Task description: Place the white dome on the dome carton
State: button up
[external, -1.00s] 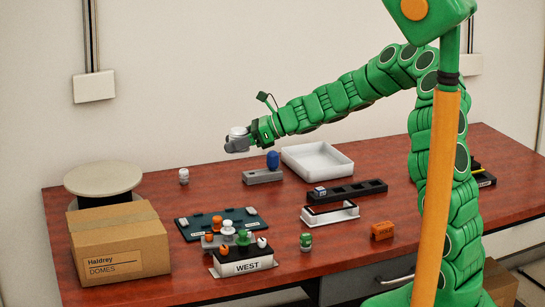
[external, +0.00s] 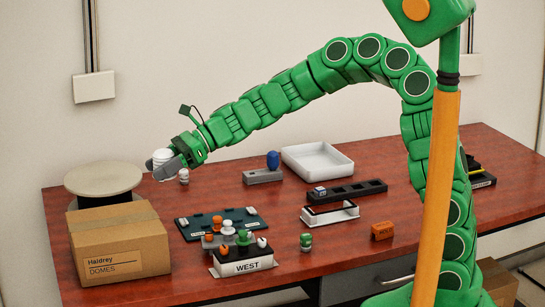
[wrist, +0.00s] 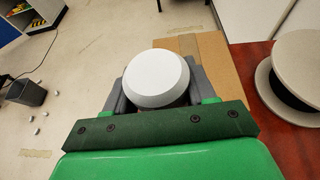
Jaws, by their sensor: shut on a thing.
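My gripper (external: 161,163) is shut on the white dome (external: 162,157) and holds it up in the air above the back left of the table. In the wrist view the white dome (wrist: 157,79) sits between the grey fingers and hides part of what lies beyond it. The dome carton (external: 118,243) is a closed brown cardboard box labelled "Haldrey DOMES" at the table's front left. The dome is to the right of the carton and higher. The carton's taped top (wrist: 205,60) shows partly behind the dome in the wrist view.
A large spool (external: 103,178) stands just behind the carton. A small white-topped object (external: 184,176) stands just right of my gripper. The "WEST" stand (external: 244,264) with several coloured pieces and a dark green tray (external: 240,219) lie right of the carton.

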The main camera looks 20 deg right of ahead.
jog(key=s+a, duration=0.3)
send_over(110, 222)
jog(key=shift+n+g, duration=0.3)
jog(key=shift+g, duration=0.1)
notch_tip(110, 222, down, 9)
jog(key=shift+s+d+r, duration=0.1)
jog(key=shift+a+f, duration=0.2)
jog(key=shift+f, duration=1.65)
jog(key=o, duration=1)
jog(key=shift+f, duration=0.1)
